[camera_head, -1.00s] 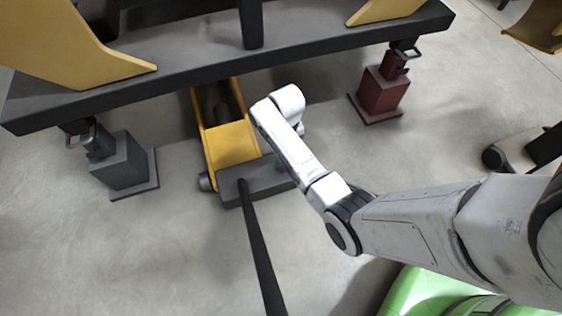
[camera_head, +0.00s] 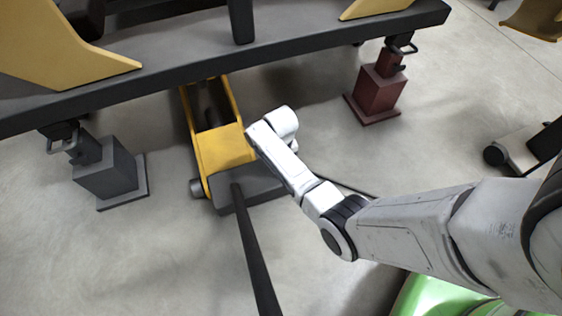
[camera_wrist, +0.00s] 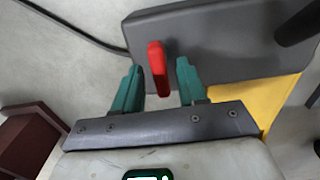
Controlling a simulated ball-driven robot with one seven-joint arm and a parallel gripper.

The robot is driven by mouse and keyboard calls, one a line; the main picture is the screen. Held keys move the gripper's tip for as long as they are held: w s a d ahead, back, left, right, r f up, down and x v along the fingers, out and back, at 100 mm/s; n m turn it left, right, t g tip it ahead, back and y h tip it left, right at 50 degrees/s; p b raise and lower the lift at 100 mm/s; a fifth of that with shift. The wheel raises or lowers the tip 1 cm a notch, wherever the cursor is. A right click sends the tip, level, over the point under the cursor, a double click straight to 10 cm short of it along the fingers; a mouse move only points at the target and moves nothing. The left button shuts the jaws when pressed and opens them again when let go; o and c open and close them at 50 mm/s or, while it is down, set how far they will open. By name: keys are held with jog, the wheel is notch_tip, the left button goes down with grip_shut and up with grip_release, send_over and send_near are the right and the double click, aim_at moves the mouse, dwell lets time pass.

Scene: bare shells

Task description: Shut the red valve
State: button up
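The red valve (camera_wrist: 157,68) is a small upright red lever on the grey end (camera_wrist: 215,45) of a yellow floor jack in the wrist view. My gripper (camera_wrist: 158,72) is open, with two teal fingers. The valve shows in the gap between the fingertips, nearer the middle than either finger. No contact shows, and I cannot tell how deep it lies between them. In the head view my arm covers the valve, and my gripper's fingers are hidden behind the white wrist.
The yellow jack (camera_head: 222,146) lies under a dark beam (camera_head: 190,62). A long black handle (camera_head: 255,250) rises from its grey end. A grey stand (camera_head: 106,174) is at left and a dark red stand (camera_head: 376,92) at right. A cable (camera_wrist: 75,24) lies on the floor.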

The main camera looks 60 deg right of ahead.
grip_shut()
jog(key=shift+r+m+p, duration=0.1)
jog(key=shift+m+p, duration=0.25)
jog(key=shift+m, duration=0.05)
jog(key=m+p, duration=0.2)
jog(key=shift+m, duration=0.4)
jog(key=m+p, duration=0.2)
jog(key=m, duration=0.3)
jog(key=m+p, duration=0.1)
jog(key=m, duration=0.8)
jog(key=shift+m+p, duration=0.3)
jog(key=shift+p, duration=0.05)
